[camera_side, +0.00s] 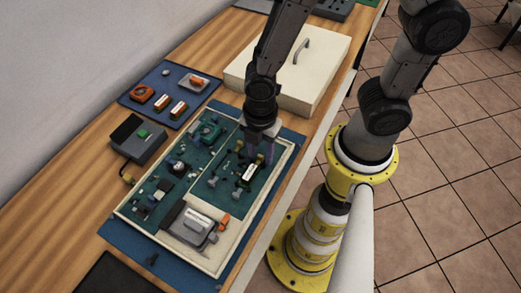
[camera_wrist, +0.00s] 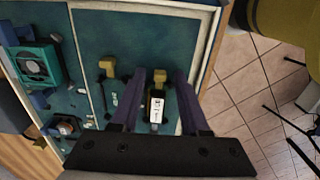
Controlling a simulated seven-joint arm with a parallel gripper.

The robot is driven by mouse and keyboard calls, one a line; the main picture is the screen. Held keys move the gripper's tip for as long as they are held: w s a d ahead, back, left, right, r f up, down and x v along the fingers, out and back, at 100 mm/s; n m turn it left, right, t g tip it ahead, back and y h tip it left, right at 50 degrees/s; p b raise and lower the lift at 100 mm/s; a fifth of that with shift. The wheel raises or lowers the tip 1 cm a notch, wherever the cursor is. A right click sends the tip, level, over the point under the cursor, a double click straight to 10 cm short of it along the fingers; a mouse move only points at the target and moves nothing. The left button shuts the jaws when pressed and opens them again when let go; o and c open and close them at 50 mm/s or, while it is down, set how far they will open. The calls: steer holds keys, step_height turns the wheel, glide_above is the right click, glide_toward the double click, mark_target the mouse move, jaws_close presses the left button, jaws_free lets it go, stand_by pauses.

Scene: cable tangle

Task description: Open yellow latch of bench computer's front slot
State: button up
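The bench computer is a shallow cream-rimmed tray (camera_side: 208,271) with a green board, lying on a blue mat. In the wrist view, one yellow latch-like piece (camera_wrist: 159,75) sits at the far end of a small black module with a white label (camera_wrist: 156,108). A second yellow piece (camera_wrist: 107,66) stands to the left, outside my fingers. I cannot tell which belongs to the front slot. My gripper (camera_wrist: 159,76) points down over the board, its purple fingers apart on either side of the labelled module, with gaps visible. The white label (camera_side: 250,172) also shows in the side view.
A teal fan (camera_wrist: 36,66) and a pale divider lie left of my fingers. A grey boxy unit (camera_side: 188,227) fills the tray's near corner. A cream box with a handle (camera_side: 318,75) stands behind. A blue mat with orange parts (camera_side: 166,70) lies at back left.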

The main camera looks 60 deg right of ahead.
jaws_close()
stand_by(1.2)
